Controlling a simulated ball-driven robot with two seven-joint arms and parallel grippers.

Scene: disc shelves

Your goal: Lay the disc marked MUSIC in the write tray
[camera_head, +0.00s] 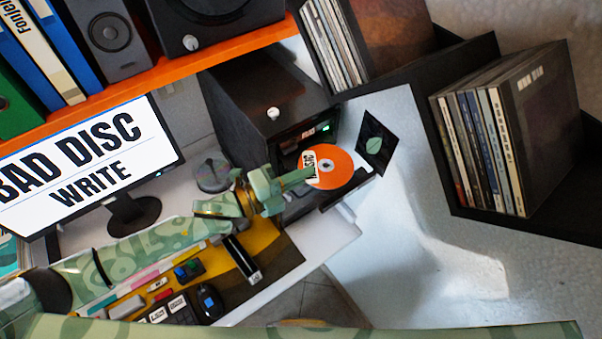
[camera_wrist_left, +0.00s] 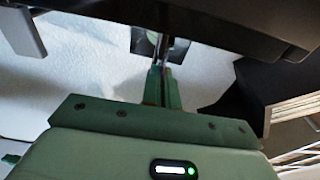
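An orange disc (camera_head: 340,172) with a white label is at the front of the black computer tower (camera_head: 262,98). The label lettering is tilted and partly covered, and looks like MUSIC. A dark tray (camera_head: 345,193) sticks out of the tower under the disc; I cannot tell whether the disc touches it. My left gripper (camera_head: 308,175) reaches in from the left, with its fingers at the label edge of the disc. In the left wrist view the fingers (camera_wrist_left: 162,76) are close together around a thin edge-on strip (camera_wrist_left: 165,46). My right gripper is out of view.
The monitor (camera_head: 88,155) reads BAD DISC WRITE. A disc spindle (camera_head: 213,172) stands behind my left arm. A dark square with a green leaf (camera_head: 375,143) is just right of the disc. Dark shelves (camera_head: 465,60) with record sleeves (camera_head: 535,120) stand at right.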

